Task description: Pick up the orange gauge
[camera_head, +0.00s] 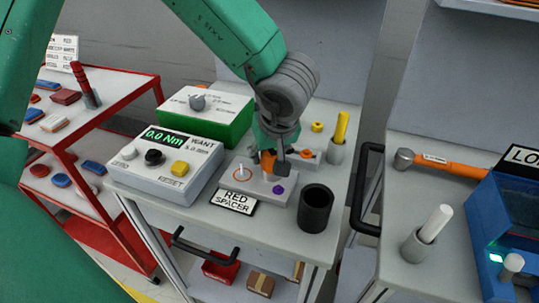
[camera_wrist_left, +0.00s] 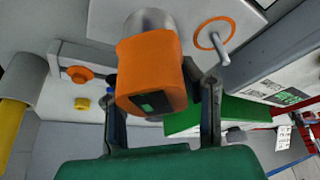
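The orange gauge (camera_wrist_left: 150,70) is a rounded block with a small dark and green display, on a grey round post in the left wrist view. In the head view a little of the gauge (camera_head: 268,160) shows behind my left gripper (camera_head: 270,165), above the grey fixture plate (camera_head: 262,187). My left gripper (camera_wrist_left: 160,88) is open, with one finger on each side of the gauge. A gap shows at the right finger; contact at the left finger is unclear. My right gripper is out of view.
A peg with an orange ring (camera_head: 241,172) stands beside the gauge, near the "RED SPACER" label (camera_head: 234,201). A black cup (camera_head: 315,208) stands at right, a torque display box (camera_head: 168,166) at left. A grey cup with a yellow rod (camera_head: 338,148) stands behind.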

